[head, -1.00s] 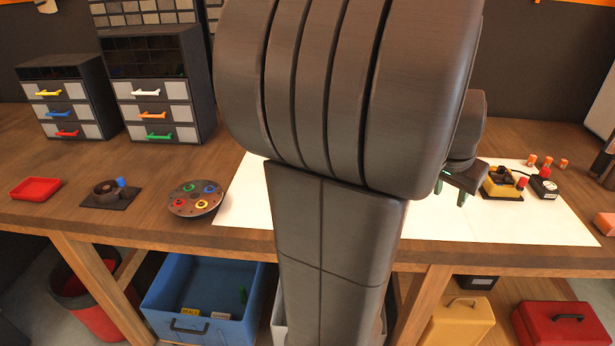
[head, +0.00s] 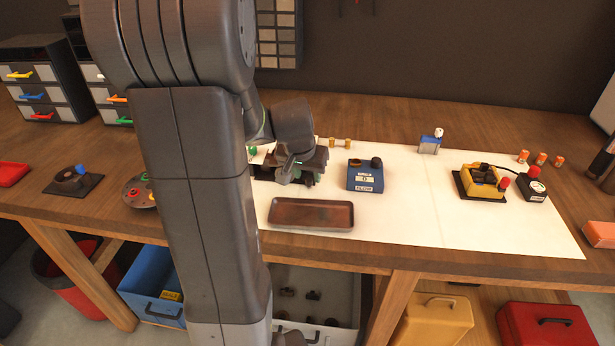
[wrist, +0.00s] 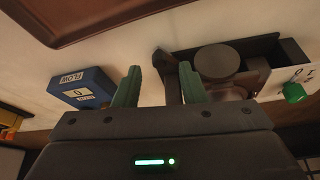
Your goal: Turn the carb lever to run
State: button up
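A dark device with a round grey cylinder, which looks like the carburetor (wrist: 217,62), lies just past my fingers in the wrist view. A small dark upright piece (wrist: 165,64), perhaps its lever, shows between and just beyond my fingertips; its setting cannot be read. A white plate with a green knob (wrist: 293,92) sits at the device's right end. My gripper (wrist: 159,80) is open, its two green fingers apart and empty. In the head view my gripper (head: 291,165) hides most of the device.
A blue box labelled FLOW (head: 365,175) stands right of my gripper. A brown tray (head: 311,214) lies in front. A yellow device (head: 482,181) and a black box with a red knob (head: 532,186) stand farther right. The white mat (head: 410,215) between is mostly clear.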

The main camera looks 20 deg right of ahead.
aim_at(307, 181)
jog(key=shift+x, duration=1.3)
grip_shut()
